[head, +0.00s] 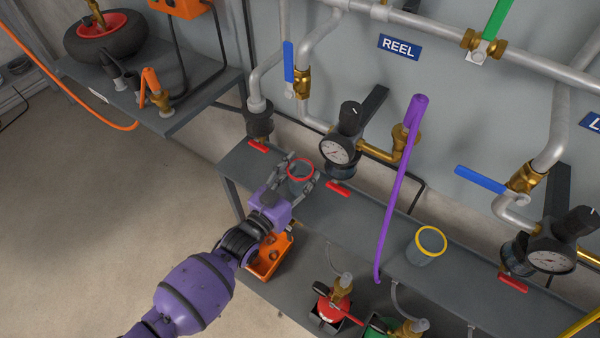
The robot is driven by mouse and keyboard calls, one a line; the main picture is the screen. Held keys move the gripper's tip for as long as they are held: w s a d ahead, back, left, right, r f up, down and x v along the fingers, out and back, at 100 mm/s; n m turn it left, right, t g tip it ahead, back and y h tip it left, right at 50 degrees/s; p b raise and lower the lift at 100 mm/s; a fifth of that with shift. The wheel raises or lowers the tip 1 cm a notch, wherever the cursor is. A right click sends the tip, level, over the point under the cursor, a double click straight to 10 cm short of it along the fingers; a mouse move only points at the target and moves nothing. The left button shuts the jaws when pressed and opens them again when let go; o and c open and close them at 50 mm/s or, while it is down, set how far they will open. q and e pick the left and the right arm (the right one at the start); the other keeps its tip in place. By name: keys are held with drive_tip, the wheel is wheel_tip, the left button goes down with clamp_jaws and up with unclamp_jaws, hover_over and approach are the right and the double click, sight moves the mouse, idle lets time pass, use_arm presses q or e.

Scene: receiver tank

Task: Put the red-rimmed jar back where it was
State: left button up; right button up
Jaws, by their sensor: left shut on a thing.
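The red-rimmed jar (301,183) is a small grey cup with a red ring around its top. It is upright at the left part of the grey shelf (355,225), below the left pressure gauge. My left gripper (302,178) reaches in from the lower left and is shut on the jar, with a finger on each side. The jar's base is partly hidden by the gripper, so I cannot tell whether it touches the shelf. My right gripper is not in view.
A yellow-rimmed jar (426,248) stands farther right on the shelf. A purple hose (395,205) hangs across the shelf between the jars. Gauges (338,149) and red levers (338,189) sit close behind. An orange bin (270,257) is below my wrist.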

use_arm(q)
drive_tip(key=o, duration=0.9)
drive_tip(key=shift+f, duration=0.2)
drive_tip(key=o, duration=0.4)
drive_tip(key=shift+o, duration=0.2)
drive_tip(key=shift+r, duration=0.1)
drive_tip(key=shift+r, duration=0.15)
drive_tip(key=v, duration=1.2)
